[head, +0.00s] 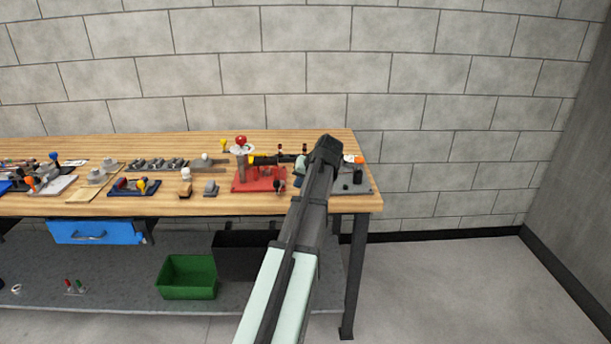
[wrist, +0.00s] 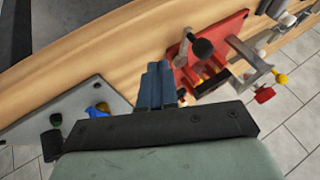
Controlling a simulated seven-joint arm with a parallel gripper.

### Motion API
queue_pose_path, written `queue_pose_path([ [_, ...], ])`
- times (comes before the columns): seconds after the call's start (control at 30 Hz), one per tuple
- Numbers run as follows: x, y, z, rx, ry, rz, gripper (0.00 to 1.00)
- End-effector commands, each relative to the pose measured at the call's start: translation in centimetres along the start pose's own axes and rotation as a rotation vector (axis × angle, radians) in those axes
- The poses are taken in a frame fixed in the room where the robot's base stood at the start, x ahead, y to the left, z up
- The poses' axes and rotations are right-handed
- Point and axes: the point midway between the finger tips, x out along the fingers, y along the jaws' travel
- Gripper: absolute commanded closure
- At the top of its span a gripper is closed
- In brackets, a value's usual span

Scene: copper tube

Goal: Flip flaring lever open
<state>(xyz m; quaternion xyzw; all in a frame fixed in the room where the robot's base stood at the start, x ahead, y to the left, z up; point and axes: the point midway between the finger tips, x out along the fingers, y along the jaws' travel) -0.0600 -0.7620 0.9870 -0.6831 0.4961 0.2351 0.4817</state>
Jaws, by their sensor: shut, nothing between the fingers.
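The flaring fixture is a red base (head: 258,184) near the right end of the bench, with a red-knobbed post (head: 241,141) and a dark bar (head: 262,160) above it. In the wrist view the red base (wrist: 238,25) carries a lever with a black ball knob (wrist: 201,49); I cannot tell for certain that this is the flaring lever. My gripper (wrist: 158,70) is shut and empty, with its blue-grey fingers together just left of the knob, seemingly apart from it. In the head view my gripper (head: 301,165) is partly hidden by my arm, right of the fixture.
A grey plate (wrist: 50,112) with a blue part lies left of my fingers in the wrist view. Several small fixtures line the wooden bench (head: 215,207) leftward. A block wall stands behind. A green bin (head: 187,292) sits on the lower shelf.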

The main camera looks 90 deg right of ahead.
Motion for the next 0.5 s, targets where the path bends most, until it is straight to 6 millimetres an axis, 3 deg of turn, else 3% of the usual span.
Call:
queue_pose_path([
  [0.03, 1.0, 0.0, 0.0, 0.000, -0.002, 0.000, 1.00],
  [0.23, 1.9, -2.5, 0.0, -0.002, 0.000, -0.001, 1.00],
  [0.5, 2.4, -3.5, 0.0, 0.000, 0.001, 0.000, 1.00],
])
